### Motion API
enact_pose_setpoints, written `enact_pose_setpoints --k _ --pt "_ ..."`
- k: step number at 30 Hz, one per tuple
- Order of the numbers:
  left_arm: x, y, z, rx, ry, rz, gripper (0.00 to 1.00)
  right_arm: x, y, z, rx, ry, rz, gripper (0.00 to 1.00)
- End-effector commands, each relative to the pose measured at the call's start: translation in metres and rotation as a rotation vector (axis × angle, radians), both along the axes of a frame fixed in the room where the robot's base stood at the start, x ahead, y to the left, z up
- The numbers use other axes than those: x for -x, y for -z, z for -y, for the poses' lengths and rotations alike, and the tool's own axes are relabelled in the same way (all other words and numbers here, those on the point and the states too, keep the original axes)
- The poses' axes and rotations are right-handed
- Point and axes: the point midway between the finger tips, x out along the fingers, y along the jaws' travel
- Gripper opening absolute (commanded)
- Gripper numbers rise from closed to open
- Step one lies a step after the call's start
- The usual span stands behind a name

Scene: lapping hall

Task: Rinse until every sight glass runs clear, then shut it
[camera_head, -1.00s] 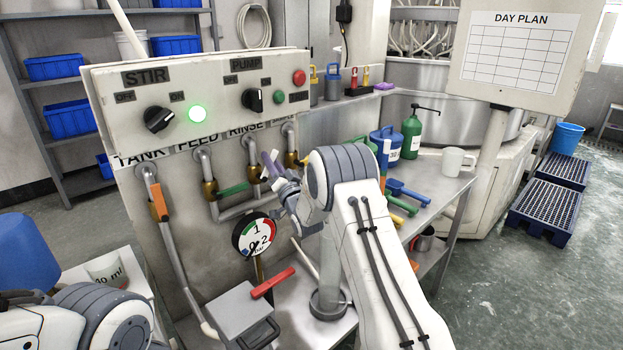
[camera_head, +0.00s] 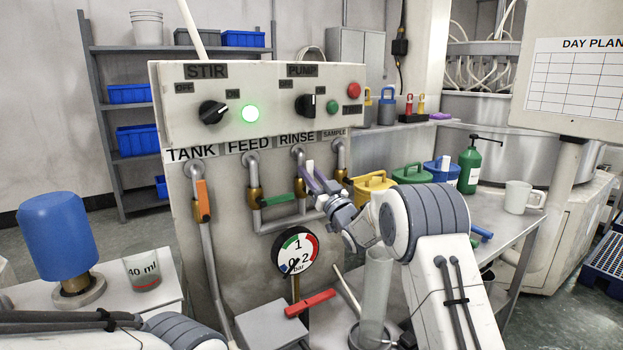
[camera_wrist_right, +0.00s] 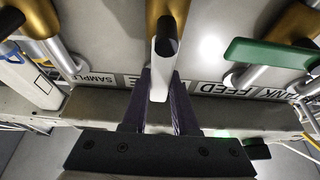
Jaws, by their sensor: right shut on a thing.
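The RINSE valve's white lever (camera_head: 310,170) is between the purple fingers of my right gripper (camera_head: 314,181). In the right wrist view, the fingers are shut on this white lever (camera_wrist_right: 161,82). The TANK valve has an orange handle (camera_head: 203,201) pointing down along its pipe. The FEED valve has a green handle (camera_head: 277,199) standing out sideways. The SAMPLE valve (camera_head: 340,160) is partly hidden by my gripper. A clear upright tube (camera_head: 375,300) stands behind my right arm; its contents cannot be told. My left gripper is out of view.
The control panel (camera_head: 260,85) has STIR and PUMP knobs and a lit green lamp (camera_head: 250,114). A pressure gauge (camera_head: 295,251) and a red handle (camera_head: 310,303) sit below. A beaker (camera_head: 142,272) and blue-topped object (camera_head: 57,240) stand left; cans and a mug (camera_head: 518,197) crowd the right bench.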

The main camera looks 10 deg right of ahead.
Motion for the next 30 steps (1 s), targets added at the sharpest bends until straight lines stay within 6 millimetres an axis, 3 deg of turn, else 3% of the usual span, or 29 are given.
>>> enact_pose_setpoints --k 12,13,15,25,30 --pt "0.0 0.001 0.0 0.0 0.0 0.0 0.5 0.0 0.002 -0.001 0.014 -0.002 -0.001 0.0" --pt "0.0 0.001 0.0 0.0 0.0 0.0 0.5 0.0 0.002 -0.001 0.014 -0.002 -0.001 0.31" --pt "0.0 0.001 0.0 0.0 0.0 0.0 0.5 0.0 0.002 -0.001 0.013 -0.002 0.0 0.57" --pt "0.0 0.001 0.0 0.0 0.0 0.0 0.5 0.001 0.001 0.001 0.009 0.001 0.002 0.57" --pt "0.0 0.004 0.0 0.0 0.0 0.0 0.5 0.014 0.008 0.007 0.01 0.002 0.0 0.57"
